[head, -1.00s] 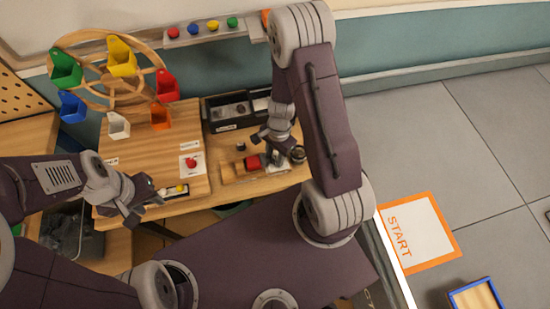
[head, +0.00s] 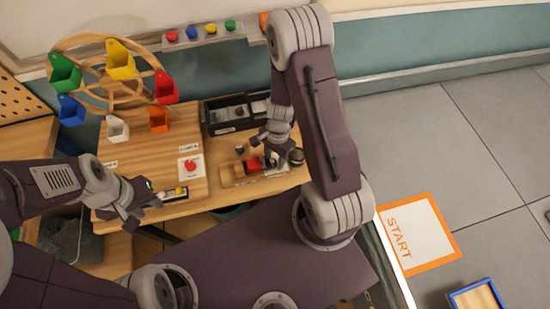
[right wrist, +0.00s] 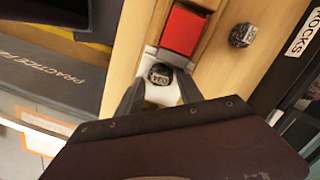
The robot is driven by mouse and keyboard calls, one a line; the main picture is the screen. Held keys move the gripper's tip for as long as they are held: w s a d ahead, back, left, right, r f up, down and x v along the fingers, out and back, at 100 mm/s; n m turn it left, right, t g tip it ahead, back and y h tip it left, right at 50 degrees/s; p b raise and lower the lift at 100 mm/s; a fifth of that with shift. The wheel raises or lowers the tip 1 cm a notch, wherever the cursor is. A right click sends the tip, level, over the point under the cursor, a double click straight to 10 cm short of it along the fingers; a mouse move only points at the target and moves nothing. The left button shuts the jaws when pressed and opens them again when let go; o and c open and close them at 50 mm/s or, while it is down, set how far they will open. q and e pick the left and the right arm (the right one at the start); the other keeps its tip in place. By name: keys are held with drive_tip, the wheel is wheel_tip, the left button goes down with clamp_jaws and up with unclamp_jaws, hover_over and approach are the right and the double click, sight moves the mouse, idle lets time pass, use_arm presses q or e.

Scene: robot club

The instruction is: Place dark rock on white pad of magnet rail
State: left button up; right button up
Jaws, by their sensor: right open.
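The magnet rail (head: 232,173) is a wooden strip with a red block (head: 253,165) and a white pad (head: 279,169); in the right wrist view the red block (right wrist: 183,30) borders the white pad (right wrist: 150,59). A dark rock (right wrist: 160,74) with pale markings sits at the pad, between the fingertips of my open right gripper (right wrist: 161,90). Its contact with the pad is partly hidden. A second dark rock (right wrist: 243,36) lies on the wood beside the rail; it also shows in the head view (head: 240,149). My left gripper (head: 149,203) is over the front left table edge; its opening is unclear.
A black tray (head: 222,130) stands behind the rail, and a box edge labelled ROCKS (right wrist: 300,34) shows in the right wrist view. A round dark object (head: 296,157) is just right of my right gripper. A wheel with coloured bins (head: 120,60) stands at the back left.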

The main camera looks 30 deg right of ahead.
drive_tip(key=shift+f, duration=0.15)
drive_tip(key=r+p, duration=0.1)
drive_tip(key=r, duration=0.1)
drive_tip(key=w+r+p, duration=0.1)
drive_tip(key=r+p, duration=0.1)
drive_tip(key=r, duration=0.1)
drive_tip(key=shift+d+r+p, duration=0.15)
drive_tip(key=shift+r+p, duration=0.15)
wheel_tip(320, 180, up, 6)
drive_tip(key=r+p, duration=0.1)
drive_tip(key=p, duration=0.1)
wheel_tip(320, 180, up, 5)
drive_tip(key=n+t, duration=0.1)
drive_tip(key=n, duration=0.7)
hover_over(272, 158)
drive_tip(key=s, duration=0.2)
drive_tip(key=r+n, duration=0.1)
drive_tip(key=n, duration=0.1)
drive_tip(key=s+a+n, duration=0.1)
drive_tip(key=n, duration=0.1)
drive_tip(key=s+r+n+h, duration=0.1)
drive_tip(key=shift+s+a+r+n+t, duration=0.25)
drive_tip(key=shift+a+r+n+t, duration=0.05)
drive_tip(key=shift+a+n, duration=0.1)
